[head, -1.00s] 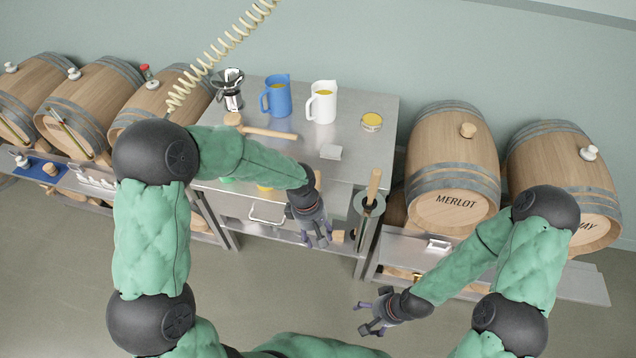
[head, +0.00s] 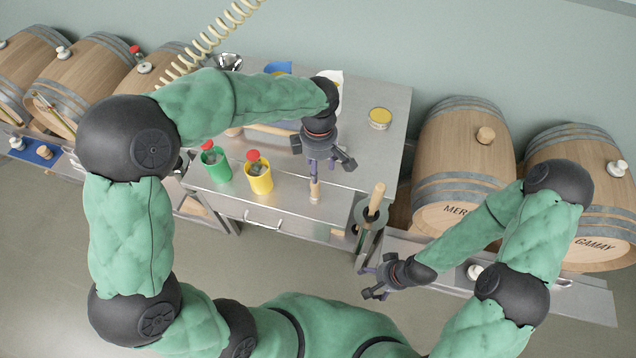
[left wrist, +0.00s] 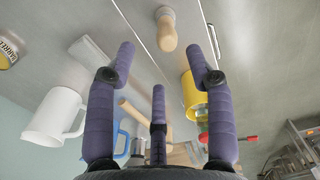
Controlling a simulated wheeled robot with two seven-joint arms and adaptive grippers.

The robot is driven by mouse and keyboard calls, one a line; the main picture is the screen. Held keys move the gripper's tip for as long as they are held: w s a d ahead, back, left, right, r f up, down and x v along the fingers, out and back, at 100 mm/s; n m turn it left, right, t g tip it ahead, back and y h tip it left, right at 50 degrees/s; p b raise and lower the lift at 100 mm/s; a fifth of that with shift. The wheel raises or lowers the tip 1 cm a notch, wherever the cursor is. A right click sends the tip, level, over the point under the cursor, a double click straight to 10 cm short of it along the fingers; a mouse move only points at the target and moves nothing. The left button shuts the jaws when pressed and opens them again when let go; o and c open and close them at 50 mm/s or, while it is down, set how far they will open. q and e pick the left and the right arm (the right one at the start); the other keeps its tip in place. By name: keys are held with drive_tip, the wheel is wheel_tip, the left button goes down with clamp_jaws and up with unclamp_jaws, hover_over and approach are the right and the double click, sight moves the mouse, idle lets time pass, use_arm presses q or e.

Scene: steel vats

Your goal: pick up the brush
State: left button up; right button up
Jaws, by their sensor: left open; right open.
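The brush (head: 315,191), with a wooden handle and a pale grey lower end, stands upright near the front edge of the steel table (head: 362,158). My left gripper (head: 328,166) is open and empty just above and behind it in the head view. In the left wrist view the brush (left wrist: 167,32) lies beyond the open fingers (left wrist: 159,62), roughly in line with the gap between them and not touched. Its bristles cannot be made out. My right gripper (head: 375,291) is open and empty, low in front of the table's right side.
A green cup (head: 215,168) and a yellow cup (head: 259,179), each with a red-topped item, stand left of the brush. A wooden mallet (head: 265,129) and a white jug (left wrist: 54,117) are behind. A wooden handle (head: 376,197) rises from a holder at the table's right side.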

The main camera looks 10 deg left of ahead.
sight(315, 186)
use_arm(q)
drive_tip(key=f, duration=0.4)
drive_tip(key=shift+s, duration=0.3)
drive_tip(key=shift+w+f+b, duration=0.15)
drive_tip(key=shift+f+b, duration=0.15)
drive_tip(key=shift+f, duration=0.15)
drive_tip(key=f, duration=0.4)
drive_tip(key=shift+s+a+b, duration=0.2)
drive_tip(key=shift+a+b, duration=0.2)
drive_tip(key=shift+f, duration=0.55)
clamp_jaws()
